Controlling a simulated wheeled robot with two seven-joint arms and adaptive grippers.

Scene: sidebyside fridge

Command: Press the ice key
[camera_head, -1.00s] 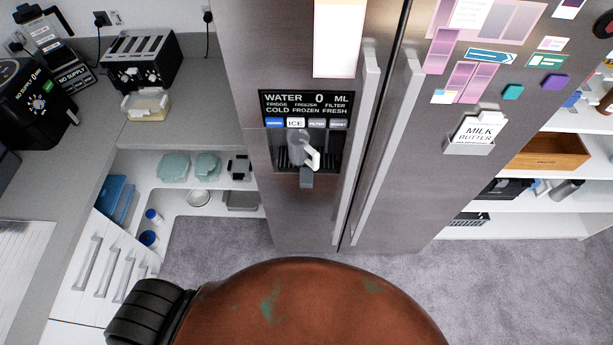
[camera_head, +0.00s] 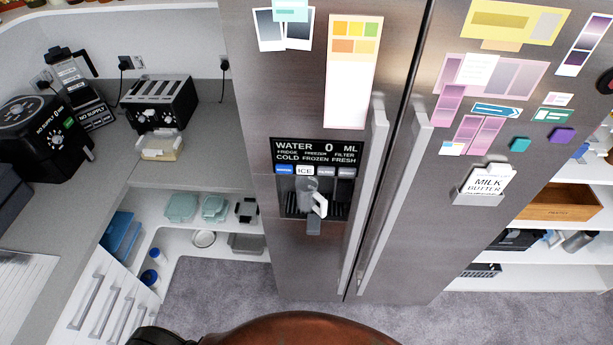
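The ice key (camera_head: 305,170) is a small white key marked ICE in the key row on the dispenser panel. A blue key (camera_head: 284,170) is to its left, and grey keys (camera_head: 326,171) are to its right. The black display (camera_head: 317,151) above reads WATER 0 ML. The dispenser is set in the left door of the steel fridge (camera_head: 270,90). Below the keys, a clear cup with a white handle (camera_head: 320,204) is in the dispenser recess. Neither of my grippers is in view, and nothing touches the keys.
Long vertical handles (camera_head: 364,200) stand out from the fridge doors right of the dispenser. A counter (camera_head: 200,145) with a toaster (camera_head: 157,103) is at the left. Shelves with a wooden box (camera_head: 560,201) are at the right. Grey carpet (camera_head: 215,285) lies before the fridge.

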